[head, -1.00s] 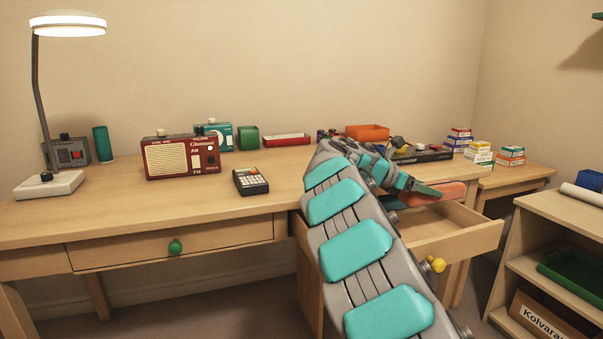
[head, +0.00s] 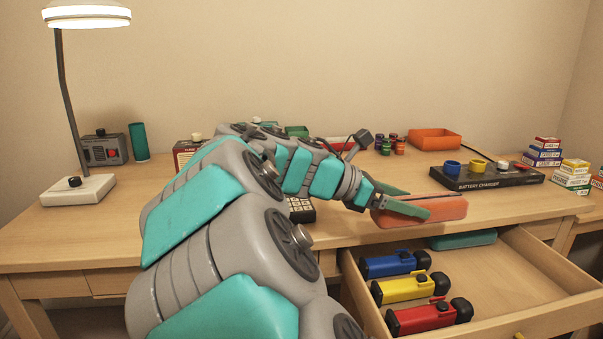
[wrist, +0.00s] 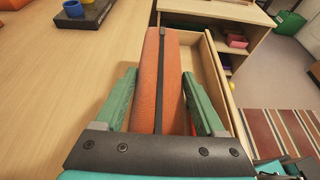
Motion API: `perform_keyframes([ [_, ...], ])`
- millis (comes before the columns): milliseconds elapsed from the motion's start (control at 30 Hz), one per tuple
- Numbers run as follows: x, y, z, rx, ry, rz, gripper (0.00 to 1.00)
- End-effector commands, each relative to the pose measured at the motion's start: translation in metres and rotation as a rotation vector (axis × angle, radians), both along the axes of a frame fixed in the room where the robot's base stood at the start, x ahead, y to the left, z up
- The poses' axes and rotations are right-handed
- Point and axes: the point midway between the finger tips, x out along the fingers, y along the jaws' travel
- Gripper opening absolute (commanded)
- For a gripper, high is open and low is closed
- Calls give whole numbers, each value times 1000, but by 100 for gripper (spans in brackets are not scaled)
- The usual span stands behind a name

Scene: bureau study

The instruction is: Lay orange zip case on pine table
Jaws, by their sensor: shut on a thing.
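The orange zip case (head: 450,209) is in my gripper (head: 405,207), between its two green fingers. In the wrist view the case (wrist: 158,75) stretches forward from between the fingers (wrist: 158,105), with a dark zip line along it. It is at the front edge of the light wooden table (head: 540,203), by the open drawer. I cannot tell whether the case touches the tabletop. The tabletop (wrist: 65,95) lies left of the case in the wrist view.
The open drawer (head: 540,275) holds blue (head: 395,264), yellow (head: 410,287) and red (head: 428,316) torch-like things and a teal case (head: 462,239). A battery charger (head: 490,176), an orange tray (head: 434,139) and stacked small boxes (head: 572,176) stand behind. Some tabletop between charger and front edge is clear.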

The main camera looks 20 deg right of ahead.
Motion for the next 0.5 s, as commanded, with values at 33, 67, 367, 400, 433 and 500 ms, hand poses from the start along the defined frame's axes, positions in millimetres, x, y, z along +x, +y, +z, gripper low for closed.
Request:
perform_keyframes([
  [33, -2, 1, 0, 0, -1, -1, 10],
  [67, -2, 0, 0, 0, 0, -2, 10],
  [367, 36, -21, -4, 1, 2, -3, 10],
  [400, 43, -25, -6, 1, 2, -3, 10],
  [433, 48, -29, -7, 2, 4, -3, 10],
  [500, 60, -35, -8, 2, 4, -3, 10],
])
